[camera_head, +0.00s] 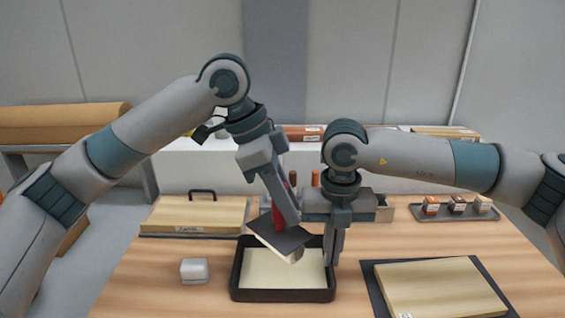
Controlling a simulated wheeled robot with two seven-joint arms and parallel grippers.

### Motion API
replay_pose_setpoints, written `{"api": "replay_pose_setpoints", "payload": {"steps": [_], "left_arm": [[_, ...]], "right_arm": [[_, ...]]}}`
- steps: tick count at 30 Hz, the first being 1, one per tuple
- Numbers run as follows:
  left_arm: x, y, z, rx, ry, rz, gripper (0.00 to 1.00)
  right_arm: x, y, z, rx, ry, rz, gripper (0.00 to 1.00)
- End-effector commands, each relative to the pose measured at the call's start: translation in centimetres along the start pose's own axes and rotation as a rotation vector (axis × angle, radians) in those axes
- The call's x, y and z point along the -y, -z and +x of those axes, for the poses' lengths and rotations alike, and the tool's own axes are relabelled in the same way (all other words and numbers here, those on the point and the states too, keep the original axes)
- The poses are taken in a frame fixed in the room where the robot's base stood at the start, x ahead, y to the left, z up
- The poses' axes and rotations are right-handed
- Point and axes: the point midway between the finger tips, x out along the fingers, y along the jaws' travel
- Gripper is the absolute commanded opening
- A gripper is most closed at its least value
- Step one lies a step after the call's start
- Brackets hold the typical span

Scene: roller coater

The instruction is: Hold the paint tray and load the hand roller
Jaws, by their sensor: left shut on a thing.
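The black paint tray (234,276) with a cream-coloured floor sits on the wooden table in front of me. My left gripper (284,208) is shut on the red handle of the hand roller (279,218), above the tray. A dark flat plate (277,236) is tilted below the handle, and the pale roller end (295,257) shows under it. I cannot tell whether the roller touches the tray floor. My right gripper (334,258) points down at the tray's right rim; whether its fingers grip the rim is unclear.
A small white-grey block (194,271) stands left of the tray. A wooden board on a dark mat (440,288) lies at right, and another board (194,217) at back left. A tray of small jars (457,209) is at back right.

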Motion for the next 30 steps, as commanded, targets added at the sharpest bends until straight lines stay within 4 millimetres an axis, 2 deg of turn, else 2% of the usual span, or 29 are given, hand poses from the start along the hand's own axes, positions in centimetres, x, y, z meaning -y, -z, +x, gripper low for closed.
{"api": "replay_pose_setpoints", "payload": {"steps": [1, 7, 10, 23, 30], "left_arm": [[-0.2, 1.3, -0.6, -0.032, 0.007, 0.001, 0.0], [-0.2, 1.3, -0.6, -0.033, 0.007, -0.005, 0.0], [-0.2, 1.3, -0.6, -0.033, 0.007, -0.005, 0.0], [-0.2, 1.3, -0.6, -0.033, 0.007, -0.006, 0.0], [-0.1, 1.3, -0.5, -0.032, 0.007, -0.006, 0.0]], "right_arm": [[-0.3, 0.3, 0.6, -0.01, 0.003, -0.008, 0.0], [-0.3, 0.4, 0.6, -0.01, 0.002, -0.008, 0.0], [-0.3, 0.4, 0.6, -0.01, 0.002, -0.008, 0.24], [-0.4, 0.4, 0.3, -0.01, 0.0, -0.008, 0.25], [-0.5, 0.2, -1.9, -0.006, -0.005, -0.007, 0.25]]}}
